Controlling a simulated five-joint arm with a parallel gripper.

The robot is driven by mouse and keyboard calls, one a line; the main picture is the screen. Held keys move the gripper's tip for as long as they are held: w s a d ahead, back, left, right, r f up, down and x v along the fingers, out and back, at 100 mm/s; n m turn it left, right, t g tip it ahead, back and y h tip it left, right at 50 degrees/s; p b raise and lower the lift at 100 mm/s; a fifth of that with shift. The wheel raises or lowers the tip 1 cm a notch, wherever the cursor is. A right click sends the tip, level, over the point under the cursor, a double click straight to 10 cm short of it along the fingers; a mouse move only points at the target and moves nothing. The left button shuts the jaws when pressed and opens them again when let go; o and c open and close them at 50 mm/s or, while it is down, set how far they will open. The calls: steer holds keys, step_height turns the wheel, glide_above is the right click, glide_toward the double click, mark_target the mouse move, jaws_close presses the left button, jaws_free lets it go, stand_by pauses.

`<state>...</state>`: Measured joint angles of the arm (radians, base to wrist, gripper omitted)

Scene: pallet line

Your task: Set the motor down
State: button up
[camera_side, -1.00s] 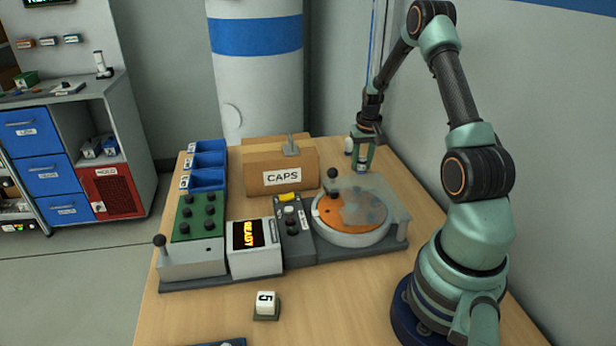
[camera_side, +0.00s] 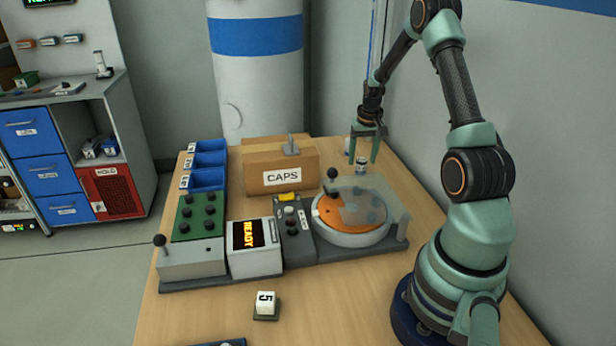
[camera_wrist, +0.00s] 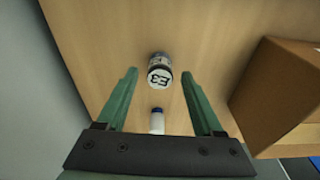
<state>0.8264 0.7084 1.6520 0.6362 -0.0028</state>
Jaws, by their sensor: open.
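The motor, which I take to be the small silvery cylinder (camera_side: 361,166), stands upright on the wooden table behind the turntable. In the wrist view the motor (camera_wrist: 160,74) shows a pale top with dark marks, which I cannot read for certain. My gripper (camera_side: 364,160) is open above the motor, its green fingers pointing down. In the wrist view the gripper (camera_wrist: 159,73) has a finger on each side of the motor, with a gap on both sides.
A white bottle with a blue top (camera_wrist: 157,121) stands close by. The cardboard CAPS box (camera_side: 282,168) is left of the motor. In front is an orange-and-white turntable (camera_side: 330,212) under a clear cover, with a black knob (camera_side: 332,173).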

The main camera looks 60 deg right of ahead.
step_height(320, 180, up, 10)
steer(key=s+a, duration=0.1)
steer(key=w+a+r+n+t, duration=0.1)
steer(key=w+a+r+n, duration=0.15)
steer(key=a+r, duration=0.5)
steer(key=s+a+r+n+t, duration=0.1)
steer(key=s+a+n, duration=0.1)
steer(key=a, duration=0.7)
steer(key=s+a+r+n+t, duration=0.1)
steer(key=s+a+n, duration=0.1)
steer(key=a, duration=0.7)
steer(key=s+a+r+n+t+y, duration=0.1)
steer(key=s+a+r+n, duration=0.1)
steer(key=a, duration=0.7)
steer(key=shift+a+n+t, duration=0.15)
steer(key=shift+n+t, duration=0.15)
steer(key=shift+n, duration=0.15)
